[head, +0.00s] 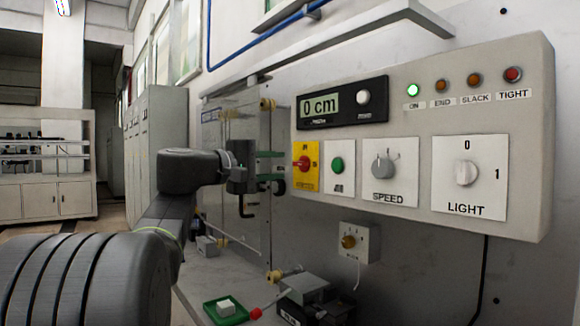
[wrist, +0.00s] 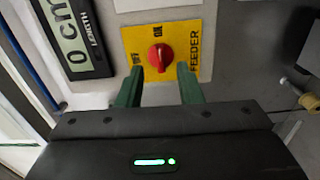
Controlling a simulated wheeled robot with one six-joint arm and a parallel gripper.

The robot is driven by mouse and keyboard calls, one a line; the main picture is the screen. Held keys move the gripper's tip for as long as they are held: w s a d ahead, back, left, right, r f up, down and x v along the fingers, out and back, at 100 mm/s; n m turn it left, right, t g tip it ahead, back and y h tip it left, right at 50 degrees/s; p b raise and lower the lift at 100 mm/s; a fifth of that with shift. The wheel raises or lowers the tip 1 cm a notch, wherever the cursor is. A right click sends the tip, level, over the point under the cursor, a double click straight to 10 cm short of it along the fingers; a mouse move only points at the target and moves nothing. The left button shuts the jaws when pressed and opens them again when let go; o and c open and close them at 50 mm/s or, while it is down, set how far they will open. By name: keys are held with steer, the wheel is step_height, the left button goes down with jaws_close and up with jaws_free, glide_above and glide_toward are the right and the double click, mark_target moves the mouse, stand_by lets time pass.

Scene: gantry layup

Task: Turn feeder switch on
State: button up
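The feeder switch is a red rotary knob (wrist: 161,57) on a yellow plate (wrist: 190,38) marked FEEDER. In the wrist view, OFF is printed left of the knob and ON above it. I cannot tell clearly which mark the knob points to. The yellow plate (head: 313,177) also shows in the head view at the panel's left end, with the red knob (head: 303,163) on it. My gripper (wrist: 160,80) is open and empty, facing the plate. Its two green fingers are spread to either side, just short of the knob, apparently not touching it. In the head view my gripper (head: 276,170) is left of the plate.
Right of the feeder switch are a green button (head: 337,165), the SPEED knob (head: 383,166) and the LIGHT switch (head: 467,173). Above are a display (head: 342,103) reading 0 cm and a lit green ON lamp (head: 413,90). A small box with a knob (head: 358,242) is below.

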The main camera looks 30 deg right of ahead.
mark_target(301, 165)
steer(key=a, duration=0.7)
steer(key=shift+s+a, duration=0.2)
steer(key=shift+s, duration=0.15)
steer(key=d, duration=0.4)
steer(key=w+d, duration=0.1)
steer(key=d, duration=0.8)
steer(key=shift+w+d, duration=0.15)
steer(key=shift+d, duration=0.25)
